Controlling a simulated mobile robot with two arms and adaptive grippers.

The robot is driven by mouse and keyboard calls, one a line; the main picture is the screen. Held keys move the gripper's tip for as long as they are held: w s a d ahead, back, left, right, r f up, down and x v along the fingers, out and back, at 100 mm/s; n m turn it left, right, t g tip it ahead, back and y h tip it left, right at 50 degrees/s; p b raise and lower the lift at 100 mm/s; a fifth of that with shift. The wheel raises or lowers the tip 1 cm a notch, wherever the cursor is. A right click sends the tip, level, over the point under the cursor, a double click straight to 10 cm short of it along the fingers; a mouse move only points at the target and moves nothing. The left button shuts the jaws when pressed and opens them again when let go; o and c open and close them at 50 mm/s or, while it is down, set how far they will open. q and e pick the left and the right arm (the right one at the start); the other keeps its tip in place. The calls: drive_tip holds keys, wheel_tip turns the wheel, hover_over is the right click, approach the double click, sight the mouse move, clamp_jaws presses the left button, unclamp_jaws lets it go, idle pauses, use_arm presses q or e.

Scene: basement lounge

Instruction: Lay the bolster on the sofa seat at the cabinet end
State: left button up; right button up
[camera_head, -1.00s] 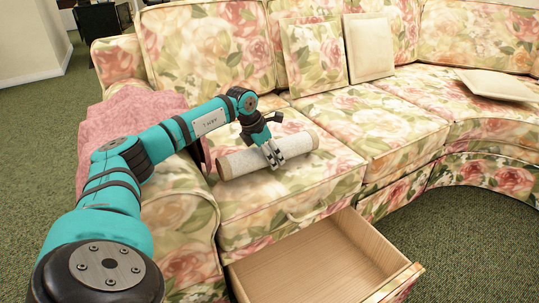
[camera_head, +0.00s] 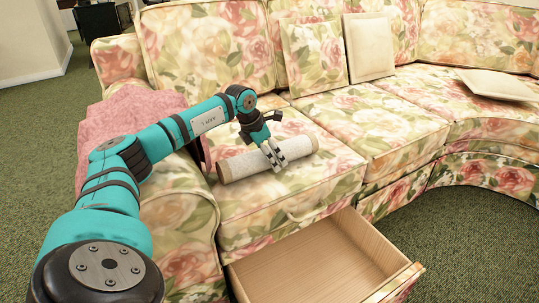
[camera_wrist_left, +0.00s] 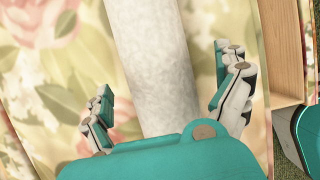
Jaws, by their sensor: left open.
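The bolster (camera_head: 245,163) is a pale grey-white cylinder lying on the floral sofa seat (camera_head: 255,206), on the cushion beside the left armrest. My left gripper (camera_head: 277,160) is over the bolster's right half, pointing down at it. In the left wrist view the bolster (camera_wrist_left: 150,60) runs between the two open fingers (camera_wrist_left: 165,105), with a gap visible on each side. Its lower part there is hidden by my gripper's body. My right gripper is in neither view.
An open, empty wooden drawer (camera_head: 318,262) juts out below the seat. A pink throw (camera_head: 120,122) covers the left armrest. Two cushions (camera_head: 368,47) lean on the backrest and another (camera_head: 497,84) lies flat at right. The middle seat is clear.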

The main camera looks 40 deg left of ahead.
use_arm(q)
drive_tip(key=v, duration=1.1)
drive_tip(key=shift+s+r, duration=0.15)
drive_tip(key=shift+r, duration=0.05)
